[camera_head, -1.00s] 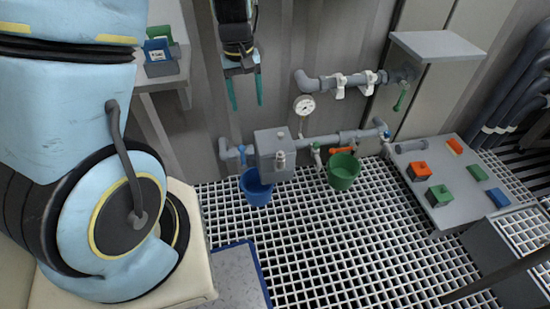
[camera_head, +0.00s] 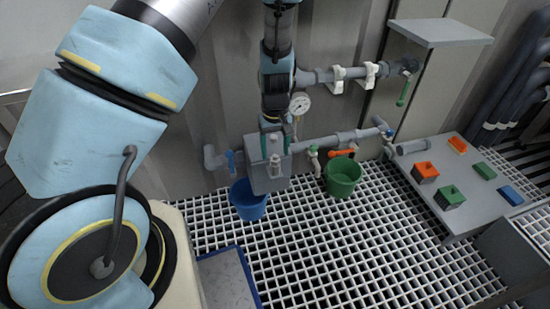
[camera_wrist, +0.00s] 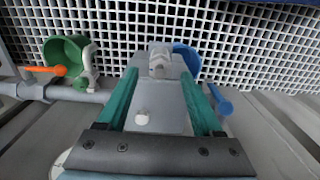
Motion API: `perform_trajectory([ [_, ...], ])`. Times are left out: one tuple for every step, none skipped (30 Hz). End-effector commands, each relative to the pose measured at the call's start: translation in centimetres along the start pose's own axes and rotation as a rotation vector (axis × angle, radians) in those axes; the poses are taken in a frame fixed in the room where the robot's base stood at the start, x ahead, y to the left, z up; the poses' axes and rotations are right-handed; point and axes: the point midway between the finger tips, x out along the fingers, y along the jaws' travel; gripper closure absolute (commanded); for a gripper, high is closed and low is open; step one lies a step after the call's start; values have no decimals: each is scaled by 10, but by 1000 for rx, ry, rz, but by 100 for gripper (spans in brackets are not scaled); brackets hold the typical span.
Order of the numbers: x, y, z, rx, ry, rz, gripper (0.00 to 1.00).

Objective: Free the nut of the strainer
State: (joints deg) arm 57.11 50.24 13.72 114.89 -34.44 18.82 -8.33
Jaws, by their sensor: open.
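The strainer (camera_head: 266,180) is a grey box set in the lower pipe. A small light-grey fitting (camera_head: 275,168), which looks like its nut, sits on its front. In the wrist view the strainer body (camera_wrist: 165,100) lies between my fingers, with the nut-like fitting (camera_wrist: 160,62) near the fingertips and a small pale knob (camera_wrist: 142,117) nearer my palm. My gripper (camera_head: 278,142) is open and points down over the strainer. Its teal fingers (camera_wrist: 159,76) flank the box in the wrist view. I cannot tell whether they touch it.
A blue bucket (camera_head: 249,205) hangs or stands below the strainer at left. A green bucket (camera_head: 343,182) is at right, near an orange-handled valve (camera_head: 340,153). A gauge (camera_head: 300,103) and upper pipe (camera_head: 322,75) are close right of my gripper. A blue handle (camera_head: 231,160) is left.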

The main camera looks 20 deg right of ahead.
Motion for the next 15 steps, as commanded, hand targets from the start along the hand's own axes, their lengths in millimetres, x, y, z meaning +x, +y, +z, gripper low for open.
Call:
perform_trajectory([
  [10, 0, 0, -1, -2, -1, 32],
  [13, 0, 0, 0, -1, -1, 32],
  [16, 0, 0, 0, -1, 0, 32],
  [19, 0, 0, 0, 0, 0, 32],
  [21, 0, 0, 0, 0, 0, 32],
  [23, 0, 0, 1, 0, 0, 32],
  [24, 0, 0, 1, 0, 0, 32],
  [24, 0, 0, 1, 0, 0, 32],
  [25, 0, 0, 1, 0, 0, 32],
  [25, 0, 0, 1, 0, 1, 32],
  [25, 0, 0, 1, 0, 1, 32],
  [25, 0, 0, 1, 0, 1, 32],
  [25, 0, 0, 1, 0, 1, 32],
  [25, 0, 0, 1, 0, 1, 32],
  [25, 0, 0, 1, 0, 1, 32],
])
